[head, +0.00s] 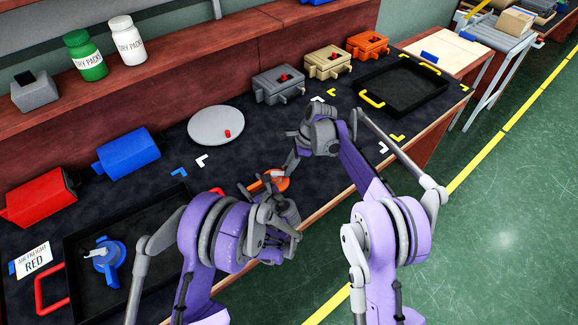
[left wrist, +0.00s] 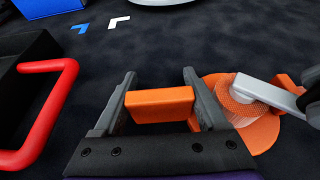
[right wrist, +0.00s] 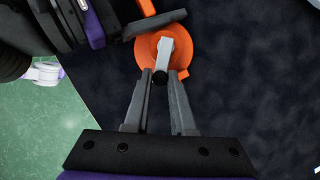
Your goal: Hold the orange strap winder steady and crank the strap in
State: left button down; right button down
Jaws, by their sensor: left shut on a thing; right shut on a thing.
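The orange strap winder (head: 277,179) lies on the dark mat near the front edge of the bench, partly hidden by my arms. My left gripper (head: 262,192) is shut on its orange handle block, which sits between the fingers in the left wrist view (left wrist: 160,104). The winder's round body, with a pale strap coil (left wrist: 236,108), is to the right of that grip. My right gripper (head: 288,167) is shut on the dark knob (right wrist: 159,77) at the end of the grey crank arm (right wrist: 165,52). In the right wrist view the crank points toward my right gripper.
A black tray with red handles (head: 68,238) holds a blue winder (head: 107,262) at the left. A black tray with yellow handles (head: 405,88) stands at the back right. A grey round plate (head: 214,127) with a red knob lies behind. Colored boxes line the back.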

jog(key=shift+w, duration=0.1)
jog(key=n, duration=0.1)
jog(key=w+n+g, duration=0.1)
jog(key=n, duration=0.1)
jog(key=shift+w+a+h, duration=0.15)
jog(key=shift+h, duration=0.15)
jog(key=shift+w+a+n+g, duration=0.1)
jog(key=shift+w+n+g, duration=0.15)
jog(key=shift+n, duration=0.45)
jog(key=shift+w+a+n+g, duration=0.1)
jog(key=shift+w+n+g, duration=0.15)
jog(key=shift+n, duration=0.45)
jog(key=c, duration=0.8)
grip_release()
jog(key=shift+o, duration=0.2)
jog(key=shift+s, duration=0.1)
